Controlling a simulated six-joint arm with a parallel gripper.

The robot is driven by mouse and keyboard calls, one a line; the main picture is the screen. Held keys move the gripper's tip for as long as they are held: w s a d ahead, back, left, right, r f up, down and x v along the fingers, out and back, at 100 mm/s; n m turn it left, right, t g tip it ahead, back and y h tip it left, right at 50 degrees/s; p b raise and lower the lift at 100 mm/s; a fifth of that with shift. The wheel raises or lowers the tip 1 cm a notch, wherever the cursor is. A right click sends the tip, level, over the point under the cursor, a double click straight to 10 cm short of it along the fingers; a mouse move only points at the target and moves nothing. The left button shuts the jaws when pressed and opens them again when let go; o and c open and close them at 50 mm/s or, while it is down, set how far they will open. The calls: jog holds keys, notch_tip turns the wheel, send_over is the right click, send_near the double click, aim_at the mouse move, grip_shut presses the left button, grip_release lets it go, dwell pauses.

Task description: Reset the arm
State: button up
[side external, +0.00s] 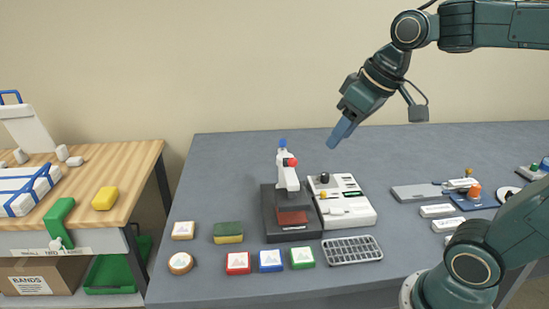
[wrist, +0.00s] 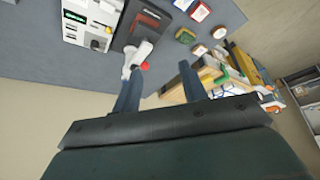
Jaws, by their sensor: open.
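My gripper (side external: 342,131) hangs in the air above the back of the grey table, pointing down and to the left. In the wrist view its two blue fingers (wrist: 160,88) stand wide apart with nothing between them. In the side view the fingers overlap, so the gap does not show there. Below and left of it stands a white press (side external: 287,178) with a red knob and blue top on a dark base. The press also shows in the wrist view (wrist: 138,57), near the left finger. The gripper appears apart from everything.
A white control box (side external: 342,212) stands right of the press. A metal rack (side external: 352,250), a green-topped sponge (side external: 228,233) and several coloured blocks lie in front. A wooden bench (side external: 130,160) stands left. More small devices lie at right. The table's back strip is mostly clear.

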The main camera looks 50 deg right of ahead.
jog(key=s+a+f, duration=0.2)
jog(key=s+f, duration=0.2)
jog(key=s, duration=0.5)
jog(key=shift+f, duration=0.35)
dwell(1.0)
